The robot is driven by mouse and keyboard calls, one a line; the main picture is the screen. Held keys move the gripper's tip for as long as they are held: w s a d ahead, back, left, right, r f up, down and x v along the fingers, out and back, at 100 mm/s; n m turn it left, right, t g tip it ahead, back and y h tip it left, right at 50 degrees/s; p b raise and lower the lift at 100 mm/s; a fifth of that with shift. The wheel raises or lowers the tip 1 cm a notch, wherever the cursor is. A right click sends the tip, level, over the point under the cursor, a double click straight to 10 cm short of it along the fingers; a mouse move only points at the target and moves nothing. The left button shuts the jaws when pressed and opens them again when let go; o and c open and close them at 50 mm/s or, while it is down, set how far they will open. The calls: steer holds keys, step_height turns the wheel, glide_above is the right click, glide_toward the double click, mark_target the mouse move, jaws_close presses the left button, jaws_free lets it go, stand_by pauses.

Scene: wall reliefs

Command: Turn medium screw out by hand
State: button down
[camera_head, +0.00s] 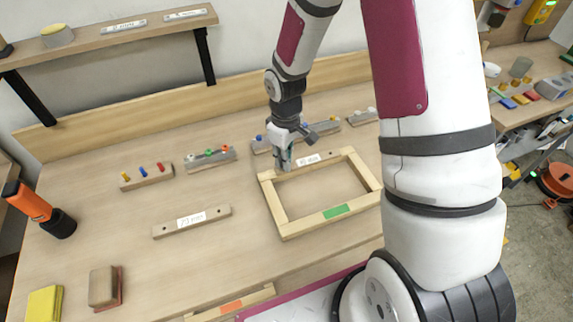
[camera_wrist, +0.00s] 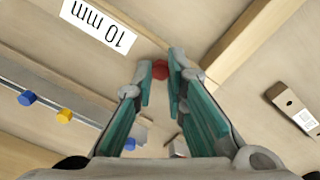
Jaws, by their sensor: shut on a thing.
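A red screw head (camera_wrist: 160,70) shows in the wrist view between the tips of my gripper (camera_wrist: 159,76). The green finger pads close on it from both sides. Its shank is hidden, so I cannot tell how deep it sits. It is beside the white "10 mm" label (camera_wrist: 98,25). In the head view my gripper (camera_head: 284,163) is at the back left corner of the wooden frame (camera_head: 281,216) and hides the screw. The frame lies flat on the bench.
Racks with coloured screws stand behind and left of the frame, including one rack (camera_head: 146,179) and another (camera_head: 210,158). A labelled bar (camera_head: 191,221) lies left of the frame. An orange-and-black tool (camera_head: 50,213) stands far left. The front left bench holds a yellow block (camera_head: 44,303).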

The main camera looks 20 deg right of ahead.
steer(key=shift+n, duration=0.6)
steer(key=n+p, duration=0.1)
steer(key=n, duration=0.4)
steer(key=c, duration=1.8)
jaws_free()
steer(key=shift+c, duration=0.2)
